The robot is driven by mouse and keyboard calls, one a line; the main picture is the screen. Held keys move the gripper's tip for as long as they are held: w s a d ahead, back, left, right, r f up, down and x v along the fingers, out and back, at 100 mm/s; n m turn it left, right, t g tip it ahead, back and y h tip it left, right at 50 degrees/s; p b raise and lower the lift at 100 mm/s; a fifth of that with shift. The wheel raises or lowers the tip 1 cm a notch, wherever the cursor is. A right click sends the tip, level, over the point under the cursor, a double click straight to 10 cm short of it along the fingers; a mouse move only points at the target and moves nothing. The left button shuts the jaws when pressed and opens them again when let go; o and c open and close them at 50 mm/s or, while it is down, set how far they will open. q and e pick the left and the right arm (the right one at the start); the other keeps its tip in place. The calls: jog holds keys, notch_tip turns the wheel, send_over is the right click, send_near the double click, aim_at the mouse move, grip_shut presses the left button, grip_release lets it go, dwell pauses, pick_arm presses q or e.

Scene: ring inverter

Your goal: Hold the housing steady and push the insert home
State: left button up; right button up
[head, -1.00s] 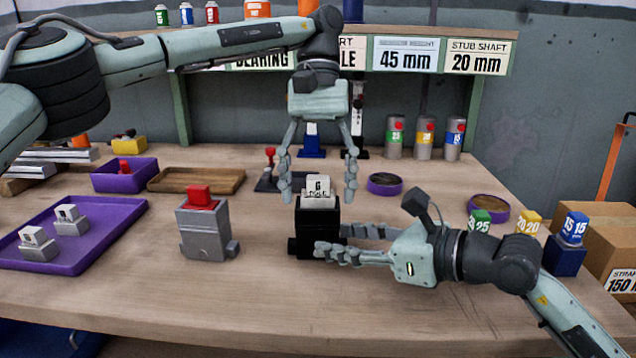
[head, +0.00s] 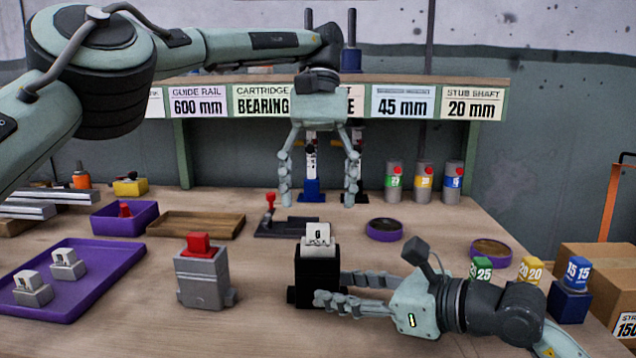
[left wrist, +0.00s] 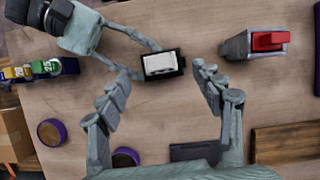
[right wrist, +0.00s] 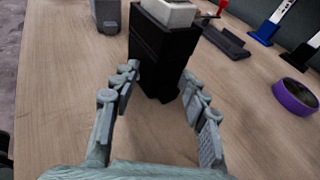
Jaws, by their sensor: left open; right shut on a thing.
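The black housing (head: 316,278) stands upright on the table, with the pale lettered insert (head: 318,240) sticking up from its top. In the left wrist view the insert (left wrist: 159,66) lies within the housing's black rim (left wrist: 183,62). My right gripper (head: 333,290) is low at the housing and shut on it, and the right wrist view shows a finger on each side of the black body (right wrist: 163,55). My left gripper (head: 318,201) is open and empty above the insert, pointing down, fingers spread wide. How deep the insert sits is hidden by the housing walls.
A grey housing with a red top (head: 202,278) stands to the left. A purple tray (head: 100,283) holds two pale-topped grey pieces. Behind are a wooden tray (head: 195,225), a dark stand with a red knob (head: 285,228) and purple round dishes (head: 384,230). The front table is clear.

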aim_at(318, 226)
pick_arm(q)
jog(key=shift+w+r, duration=0.2)
jog(key=shift+r, duration=0.35)
jog(key=shift+s+a+f, duration=0.1)
jog(key=shift+a, duration=0.05)
jog(key=c, duration=0.5)
jog(key=shift+s+a+t, duration=0.15)
jog(key=shift+s+t, duration=0.25)
jog(key=shift+s, duration=0.15)
jog(key=c, duration=0.5)
jog(key=r+t, duration=0.1)
jog(key=s+r+t, duration=0.1)
jog(key=r+t, duration=0.1)
jog(key=r, duration=0.1)
jog(key=shift+s+d+n+t, duration=0.3)
jog(key=shift+s+d+n, duration=0.05)
jog(key=shift+s+n, duration=0.05)
grip_shut()
jog(key=shift+f, duration=2.9)
